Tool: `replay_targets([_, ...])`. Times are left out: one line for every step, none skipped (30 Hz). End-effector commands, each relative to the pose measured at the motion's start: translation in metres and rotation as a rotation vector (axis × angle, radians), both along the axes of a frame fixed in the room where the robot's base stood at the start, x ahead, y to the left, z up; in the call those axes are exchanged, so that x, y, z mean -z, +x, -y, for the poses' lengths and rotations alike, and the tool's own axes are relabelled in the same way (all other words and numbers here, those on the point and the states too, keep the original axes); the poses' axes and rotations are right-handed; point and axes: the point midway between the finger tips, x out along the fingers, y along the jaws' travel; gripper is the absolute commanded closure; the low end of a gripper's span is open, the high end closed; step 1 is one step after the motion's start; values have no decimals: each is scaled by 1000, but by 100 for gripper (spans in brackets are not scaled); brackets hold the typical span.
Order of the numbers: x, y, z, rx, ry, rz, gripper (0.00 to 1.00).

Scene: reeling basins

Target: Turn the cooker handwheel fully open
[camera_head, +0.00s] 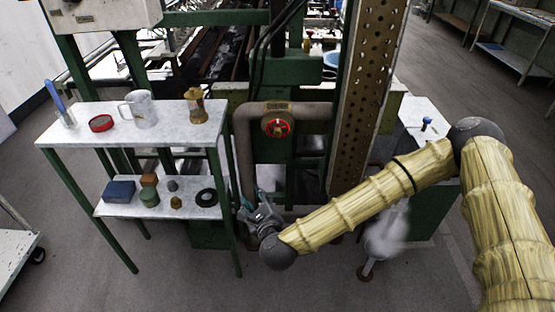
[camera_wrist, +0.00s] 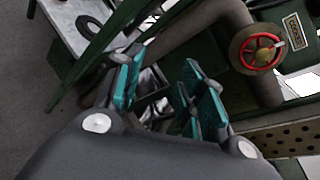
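The cooker handwheel (camera_head: 277,124) is a small red wheel on a brass-coloured round body, set on a grey-brown pipe. In the wrist view the handwheel (camera_wrist: 261,50) is at the upper right, beside a small label plate. My gripper (camera_head: 258,207) is low in front of the pipe, below and a little left of the handwheel, and apart from it. In the wrist view my gripper's teal-padded fingers (camera_wrist: 160,90) are spread apart, with nothing held between them. The handwheel is in clear view in both pictures.
A two-tier table (camera_head: 90,130) stands left of the pipe, holding a mug (camera_head: 140,108), a brass fitting (camera_head: 196,105) and small items. A perforated steel post (camera_head: 362,100) rises right of the handwheel. White vapour (camera_head: 385,235) shows below my arm. Floor is clear in front.

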Motion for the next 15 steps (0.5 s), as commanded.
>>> replay_targets([-14,21,9,81,107,23,61])
replay_targets([-26,32,14,124,171,37,61])
replay_targets([-41,44,21,178,253,55,61])
replay_targets([-51,53,27,214,309,68,61])
replay_targets([-61,61,33,247,362,82,61])
replay_targets([-72,69,40,286,425,98,61])
replay_targets([-79,75,46,310,466,109,61])
replay_targets([-86,79,50,330,502,119,61])
replay_targets([-93,84,56,353,543,131,61])
replay_targets([-98,87,59,367,568,137,61])
replay_targets([-101,90,62,378,588,144,61])
replay_targets([-105,92,65,390,609,150,61])
replay_targets([-107,94,67,396,619,154,61])
replay_targets([-109,96,68,401,627,156,61])
replay_targets([-110,98,69,404,634,157,61])
